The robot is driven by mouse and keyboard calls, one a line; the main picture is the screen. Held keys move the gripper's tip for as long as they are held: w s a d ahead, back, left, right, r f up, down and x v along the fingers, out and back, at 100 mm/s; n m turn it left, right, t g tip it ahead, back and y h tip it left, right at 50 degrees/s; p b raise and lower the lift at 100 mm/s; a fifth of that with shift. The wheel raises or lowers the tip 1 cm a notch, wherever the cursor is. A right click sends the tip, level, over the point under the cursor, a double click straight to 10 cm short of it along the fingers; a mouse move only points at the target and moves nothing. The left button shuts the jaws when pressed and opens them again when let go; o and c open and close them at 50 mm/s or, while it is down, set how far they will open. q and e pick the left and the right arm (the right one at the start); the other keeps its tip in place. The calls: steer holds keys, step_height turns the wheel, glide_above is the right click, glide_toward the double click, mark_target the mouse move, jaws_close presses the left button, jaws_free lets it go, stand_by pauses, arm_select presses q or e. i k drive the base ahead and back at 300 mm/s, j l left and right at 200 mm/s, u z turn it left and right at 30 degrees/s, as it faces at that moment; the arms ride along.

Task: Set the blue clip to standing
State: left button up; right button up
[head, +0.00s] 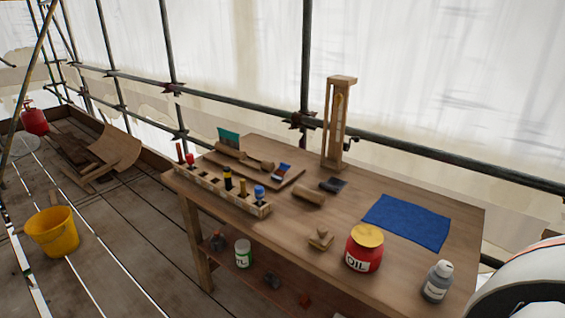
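No part is plainly a blue clip. A small blue and white piece with a reddish part (281,171) rests on a flat wooden board (292,181) on the workbench; its exact shape and pose are too small to tell. A blue-topped piece (260,191) stands upright at the right end of a wooden rack (225,194) along the bench's left front edge. I cannot tell which of the two is the clip. Neither of my grippers is in view.
The bench (290,233) also holds a blue cloth (408,220), a red oil tin (363,254), a grey bottle (437,282), a wooden block (320,238) and a tall wooden frame (338,125). A yellow bucket (53,232) stands on the planks.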

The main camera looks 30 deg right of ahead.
mark_target(284, 168)
steer(key=i+z, duration=0.1)
steer(key=i, duration=0.95)
